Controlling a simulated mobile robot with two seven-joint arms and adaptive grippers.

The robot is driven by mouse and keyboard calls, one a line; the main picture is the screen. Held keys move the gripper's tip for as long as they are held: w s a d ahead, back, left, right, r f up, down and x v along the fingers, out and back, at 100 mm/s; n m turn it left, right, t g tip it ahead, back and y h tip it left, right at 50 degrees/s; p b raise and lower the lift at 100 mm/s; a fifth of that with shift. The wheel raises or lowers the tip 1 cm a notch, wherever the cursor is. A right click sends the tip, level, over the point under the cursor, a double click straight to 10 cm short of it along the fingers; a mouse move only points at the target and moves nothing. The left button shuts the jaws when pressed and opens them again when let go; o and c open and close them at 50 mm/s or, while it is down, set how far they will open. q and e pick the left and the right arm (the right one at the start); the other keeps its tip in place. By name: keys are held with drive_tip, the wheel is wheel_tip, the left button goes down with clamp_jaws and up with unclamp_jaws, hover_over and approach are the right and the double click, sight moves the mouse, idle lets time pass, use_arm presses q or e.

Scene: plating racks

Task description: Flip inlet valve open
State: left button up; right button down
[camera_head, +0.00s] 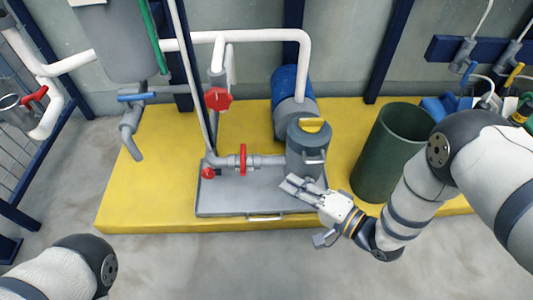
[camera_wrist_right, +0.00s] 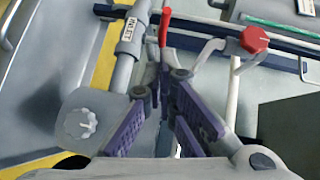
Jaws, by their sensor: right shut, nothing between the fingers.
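The inlet valve's red lever (camera_head: 243,158) stands crosswise to the grey horizontal pipe in the head view, left of the grey filter housing (camera_head: 304,150). In the right wrist view, the red lever (camera_wrist_right: 164,26) shows beyond the fingertips, beside a pipe with an INLET label (camera_wrist_right: 129,28). My right gripper (camera_head: 287,187) is shut and empty, over the grey tray in front of the housing. In the head view it is right of the lever and apart from it. Its purple fingers (camera_wrist_right: 163,85) also show in the wrist view. My left gripper is out of view.
A red handwheel (camera_head: 218,98) sits on the piping behind the lever. A grey tray (camera_head: 245,203) lies on the yellow platform (camera_head: 150,180). A green bin (camera_head: 385,150) stands right of the housing, near my right arm. The tray's front is clear.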

drive_tip(key=shift+s+r, duration=0.1)
drive_tip(key=b, duration=0.4)
approach(243, 159)
drive_tip(key=w+a+f, duration=0.2)
drive_tip(key=w, duration=0.1)
drive_tip(key=shift+w+a+r, duration=0.2)
drive_tip(key=shift+w+a, duration=0.1)
drive_tip(key=shift+w, duration=0.35)
drive_tip(key=shift+s+a+m+t+h+p, duration=0.25)
drive_tip(key=shift+m+t+h+p, duration=0.15)
drive_tip(key=shift+m+t+h, duration=0.1)
